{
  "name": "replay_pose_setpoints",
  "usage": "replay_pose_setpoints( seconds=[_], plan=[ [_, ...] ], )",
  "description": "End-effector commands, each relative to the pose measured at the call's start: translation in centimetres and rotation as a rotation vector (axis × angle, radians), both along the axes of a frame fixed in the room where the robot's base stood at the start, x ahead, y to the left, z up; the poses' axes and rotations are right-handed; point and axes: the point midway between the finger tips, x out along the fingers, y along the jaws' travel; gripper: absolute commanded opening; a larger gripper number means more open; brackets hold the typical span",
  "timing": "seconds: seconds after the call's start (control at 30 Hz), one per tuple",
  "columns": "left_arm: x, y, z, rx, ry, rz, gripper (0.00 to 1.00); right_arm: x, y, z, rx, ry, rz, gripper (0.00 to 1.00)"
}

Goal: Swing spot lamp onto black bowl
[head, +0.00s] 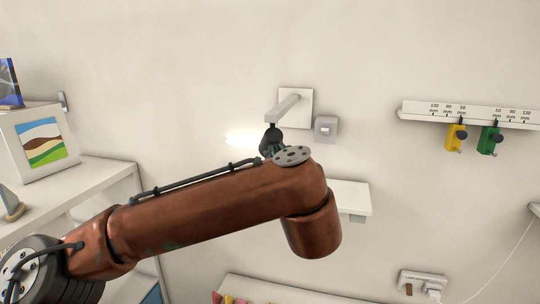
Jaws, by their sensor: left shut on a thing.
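The spot lamp (287,107) is fixed to a square white plate on the back wall, and its pale bar reaches out toward me. A bright glow lies to the left of the bar's near end. My left gripper (271,140) is a small dark shape at that end, shut on the lamp. My brown left arm crosses in front and hides much of the grip and the lamp's head. I see no black bowl; the arm covers part of the area below the lamp. My right gripper is not in view.
A grey wall switch (326,128) is just right of the lamp plate. A small white shelf (349,196) shows behind my arm. A white rail (470,115) with yellow and green pieces hangs at right. A shelf unit (90,172) with a framed picture (40,142) stands at left.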

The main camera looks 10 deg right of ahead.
Motion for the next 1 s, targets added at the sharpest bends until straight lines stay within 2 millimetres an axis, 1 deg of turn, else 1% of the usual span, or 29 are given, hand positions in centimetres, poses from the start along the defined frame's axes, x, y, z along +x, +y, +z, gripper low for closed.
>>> replay_pose_setpoints(
  seconds=[0.03,0.57,0.6,0.87,1.0],
  plan=[
    [-0.14,-0.22,0.31,-0.001,-0.005,0.008,0.00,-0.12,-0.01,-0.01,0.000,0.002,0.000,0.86],
    [-0.07,-0.21,0.29,-0.002,-0.004,0.034,0.00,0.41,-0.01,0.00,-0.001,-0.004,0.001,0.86],
    [-0.07,-0.21,0.29,-0.002,-0.003,0.034,0.14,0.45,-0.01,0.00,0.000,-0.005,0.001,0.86],
    [-0.03,-0.17,0.15,-0.001,0.000,0.036,0.32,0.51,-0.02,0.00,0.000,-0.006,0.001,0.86],
    [-0.01,-0.17,0.09,0.000,0.000,0.036,0.33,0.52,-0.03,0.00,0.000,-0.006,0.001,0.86]
  ],
)
